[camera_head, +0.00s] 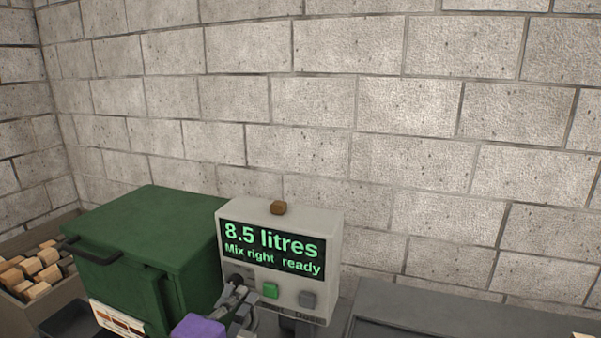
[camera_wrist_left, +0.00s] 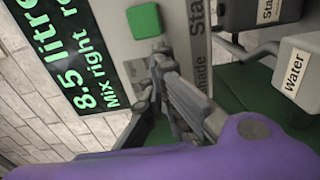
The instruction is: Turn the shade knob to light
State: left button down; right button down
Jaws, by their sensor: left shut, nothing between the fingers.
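A pale grey control box (camera_head: 335,235) stands against the block wall, its screen (camera_head: 272,249) reading "8.5 litres" and "Mix right ready". The dark shade knob (camera_head: 238,280) is at the lower left of its face, partly hidden by my left gripper. My left gripper (camera_head: 241,292), with a purple body behind it, is shut at the knob. In the left wrist view the fingers (camera_wrist_left: 158,62) cover the knob's place beside a partly hidden label ending in "ade". I cannot tell whether they touch the knob or which way it points.
A green button (camera_head: 270,290) and a grey button (camera_head: 307,299) sit right of the knob. A green lidded bin (camera_head: 150,235) stands left of the box. A crate of wooden blocks (camera_head: 20,295) is at far left. A "Water" container (camera_wrist_left: 298,75) shows in the wrist view.

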pick_arm(q)
jog(key=shift+a+f, duration=0.15)
jog(key=shift+f, duration=0.15)
pick_arm(e)
jog(key=shift+s, duration=0.15)
pick_arm(q)
jog(key=shift+f, duration=0.1)
pick_arm(e)
jog(key=shift+d, duration=0.1)
jog(key=shift+r, duration=0.15)
pick_arm(q)
jog(key=shift+s+d+f, duration=0.15)
jog(key=shift+d, duration=0.05)
jog(key=p+v, duration=0.1)
jog(key=v, duration=0.4)
jog(key=shift+s, duration=0.45)
pick_arm(e)
jog(key=shift+w+r, duration=0.7)
jog(key=shift+w, duration=0.15)
jog(key=shift+s, duration=0.1)
